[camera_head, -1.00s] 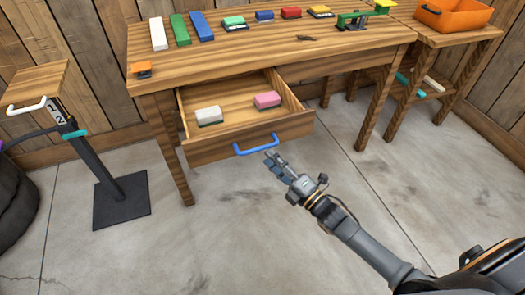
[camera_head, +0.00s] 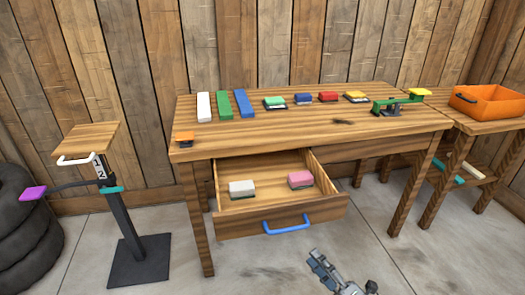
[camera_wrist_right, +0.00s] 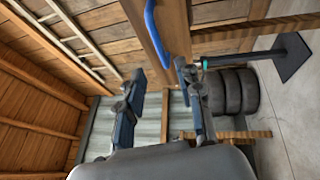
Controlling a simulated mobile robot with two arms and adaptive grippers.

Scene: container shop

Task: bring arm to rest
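My right gripper (camera_head: 322,268) is at the bottom of the head view, below and in front of the open drawer. In the right wrist view its two fingers (camera_wrist_right: 160,80) stand apart with nothing between them. The drawer (camera_head: 262,222) is pulled out of the wooden table, and its blue handle (camera_head: 286,226) is apart from the gripper. The handle also shows in the right wrist view (camera_wrist_right: 154,28). A white sponge-like block (camera_head: 242,189) and a pink one (camera_head: 300,179) lie in the drawer. My left gripper is out of view.
The wooden table (camera_head: 330,126) carries several coloured blocks and a green balance (camera_head: 398,103). An orange bin (camera_head: 488,102) stands on a side table at right. A stand (camera_head: 122,215) and stacked tires (camera_head: 28,240) are at left. Floor in front is clear.

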